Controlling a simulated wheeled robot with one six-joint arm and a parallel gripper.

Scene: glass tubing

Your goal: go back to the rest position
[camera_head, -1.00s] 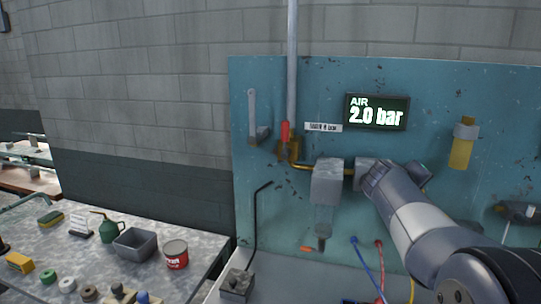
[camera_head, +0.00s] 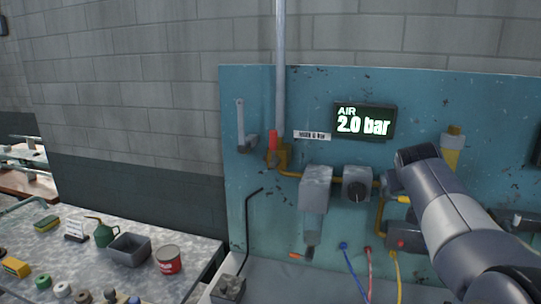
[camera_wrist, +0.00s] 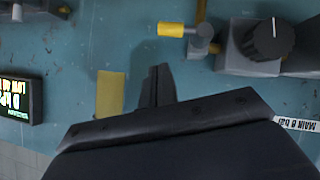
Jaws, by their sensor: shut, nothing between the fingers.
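My gripper (camera_wrist: 158,86) shows in the wrist view as dark fingers held together, with nothing between them. It is in front of the teal panel (camera_wrist: 60,40), apart from the fittings seen there. The grey regulator with its black knob (camera_wrist: 268,40) is at the upper right of that view, and a yellow-handled valve (camera_wrist: 172,29) is at the top. In the head view my arm is at the right, and the fingers cannot be made out. The regulator (camera_head: 357,186) is uncovered there, left of my arm.
The air display (camera_head: 364,121) reads 2.0 bar. A yellow container (camera_head: 452,150) hangs behind my arm. Blue, red and yellow hoses (camera_head: 368,275) hang below the pipe. A side bench (camera_head: 90,262) at left holds a grey bin (camera_head: 129,250), a red can (camera_head: 168,260) and a green oil can (camera_head: 103,232).

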